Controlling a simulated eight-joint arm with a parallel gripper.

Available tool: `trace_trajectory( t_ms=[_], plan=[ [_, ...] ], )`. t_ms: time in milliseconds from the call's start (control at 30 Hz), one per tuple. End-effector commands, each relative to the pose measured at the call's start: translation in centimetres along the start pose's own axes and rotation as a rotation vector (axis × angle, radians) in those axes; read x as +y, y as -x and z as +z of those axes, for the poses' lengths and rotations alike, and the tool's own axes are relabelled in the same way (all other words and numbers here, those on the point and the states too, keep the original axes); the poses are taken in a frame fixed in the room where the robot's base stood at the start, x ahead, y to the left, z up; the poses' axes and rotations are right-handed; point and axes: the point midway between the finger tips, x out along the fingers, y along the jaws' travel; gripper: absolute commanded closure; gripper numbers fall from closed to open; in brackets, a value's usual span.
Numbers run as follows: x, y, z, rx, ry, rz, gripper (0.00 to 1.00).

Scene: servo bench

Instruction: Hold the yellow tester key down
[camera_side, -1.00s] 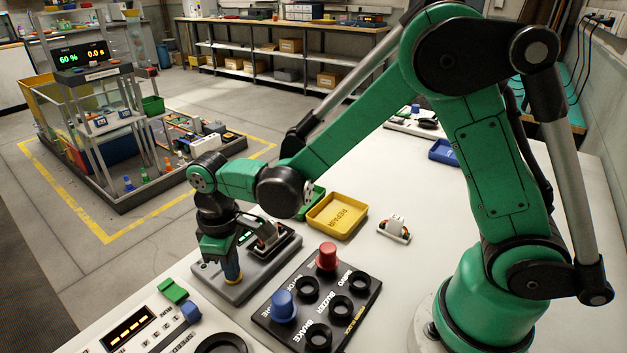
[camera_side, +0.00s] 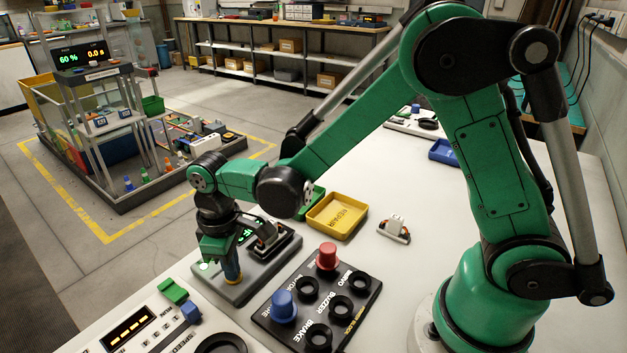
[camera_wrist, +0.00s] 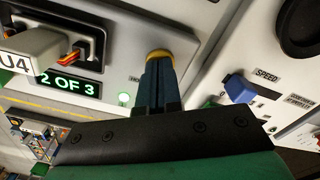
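The yellow tester key (camera_wrist: 158,54) shows as a yellow rim at the ends of my gripper's fingers in the wrist view. My gripper (camera_wrist: 158,68) has its dark blue fingers together, and their tips meet the key from above. In the side view my gripper (camera_side: 232,275) points down onto the front part of the grey tester (camera_side: 262,279). The fingers hide most of the key. The tester's display (camera_wrist: 68,86) reads "2 OF 3" in green, and a green lamp (camera_wrist: 124,99) is lit beside the key. A servo marked U4 (camera_wrist: 28,52) sits at the tester.
A black block (camera_side: 268,327) with red and blue knobs and several round sockets lies right of the tester. A control panel (camera_side: 150,306) is in front. A yellow REPAIR tray (camera_side: 312,222) and another white servo (camera_side: 394,229) stand behind. The white table is clear at right.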

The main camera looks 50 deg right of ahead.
Motion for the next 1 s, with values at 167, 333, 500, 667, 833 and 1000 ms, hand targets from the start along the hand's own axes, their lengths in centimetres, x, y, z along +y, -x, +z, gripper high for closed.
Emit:
trace_trajectory(
  t_ms=[167,333,500,667,833,1000],
  plan=[
    [0.0,0.0,0.0,0.0,0.0,0.0,1.0],
    [0.0,0.0,0.0,0.0,0.0,0.0,1.0],
    [0.0,0.9,0.0,0.0,0.0,0.0,1.0],
    [0.0,2.4,0.0,0.0,0.0,0.0,1.0],
    [0.0,3.9,0.0,0.0,0.0,0.0,1.0],
    [0.0,5.4,0.0,0.0,0.0,0.0,1.0]
  ],
)
